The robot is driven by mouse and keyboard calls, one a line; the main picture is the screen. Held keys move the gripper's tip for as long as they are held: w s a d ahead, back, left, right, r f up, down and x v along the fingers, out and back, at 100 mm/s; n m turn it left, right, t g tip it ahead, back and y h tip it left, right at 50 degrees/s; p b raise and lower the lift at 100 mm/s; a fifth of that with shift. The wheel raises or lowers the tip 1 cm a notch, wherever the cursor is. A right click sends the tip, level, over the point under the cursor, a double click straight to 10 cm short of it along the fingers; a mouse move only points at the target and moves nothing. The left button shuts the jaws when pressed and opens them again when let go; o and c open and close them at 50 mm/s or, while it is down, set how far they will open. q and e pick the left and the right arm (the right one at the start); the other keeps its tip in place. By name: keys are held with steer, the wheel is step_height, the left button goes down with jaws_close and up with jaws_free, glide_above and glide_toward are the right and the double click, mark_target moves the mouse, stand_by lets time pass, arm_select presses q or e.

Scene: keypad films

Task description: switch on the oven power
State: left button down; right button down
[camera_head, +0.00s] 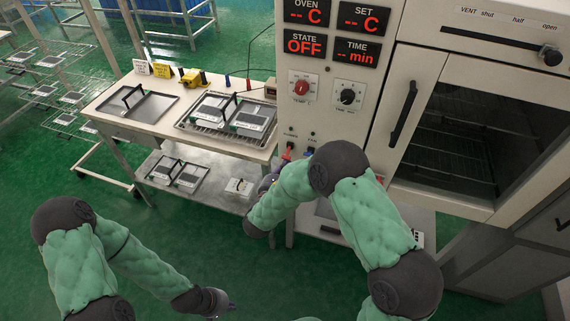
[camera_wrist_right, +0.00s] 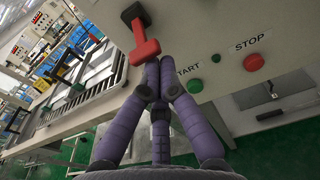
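The oven control panel (camera_head: 331,108) is off-white; its STATE display (camera_head: 305,44) reads OFF. A red-handled power lever (camera_head: 288,151) sits low on the panel's left. In the right wrist view the red lever (camera_wrist_right: 144,51) stands just beyond my fingertips. My right gripper (camera_wrist_right: 157,66) has its purple fingers drawn together, with the tips very near or touching the lever's lower end; I cannot tell whether they touch. In the head view my right gripper (camera_head: 268,183) is partly hidden by its arm. My left gripper (camera_head: 226,306) hangs low, away from the oven; its finger opening is unclear.
A green START button (camera_wrist_right: 195,86) and red STOP button (camera_wrist_right: 253,62) sit to the lever's right. The oven door (camera_head: 475,140) is shut. A table (camera_head: 108,112) with trays stands left of the panel. Green floor (camera_head: 180,235) is open between my arms.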

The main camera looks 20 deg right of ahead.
mark_target(287, 154)
steer(key=r+g+y+p, duration=0.1)
steer(key=g+p, duration=0.1)
steer(key=p, duration=0.2)
steer(key=r+g+y+p, duration=0.1)
steer(key=r+p, duration=0.1)
steer(key=p, duration=0.2)
steer(key=r+g+y+p, duration=0.1)
steer(key=g+p, duration=0.1)
steer(key=p, duration=0.2)
steer(key=shift+s+a+r+g+y, duration=0.25)
steer(key=shift+s+r+g+y, duration=0.05)
steer(key=shift+s+r+y, duration=0.1)
steer(key=shift+w+r+g+y+p, duration=0.1)
steer(key=shift+g+y+p, duration=0.3)
steer(key=shift+g+p, duration=0.1)
steer(key=shift+f, duration=0.25)
steer(key=shift+r, duration=0.1)
steer(key=shift+r, duration=0.8)
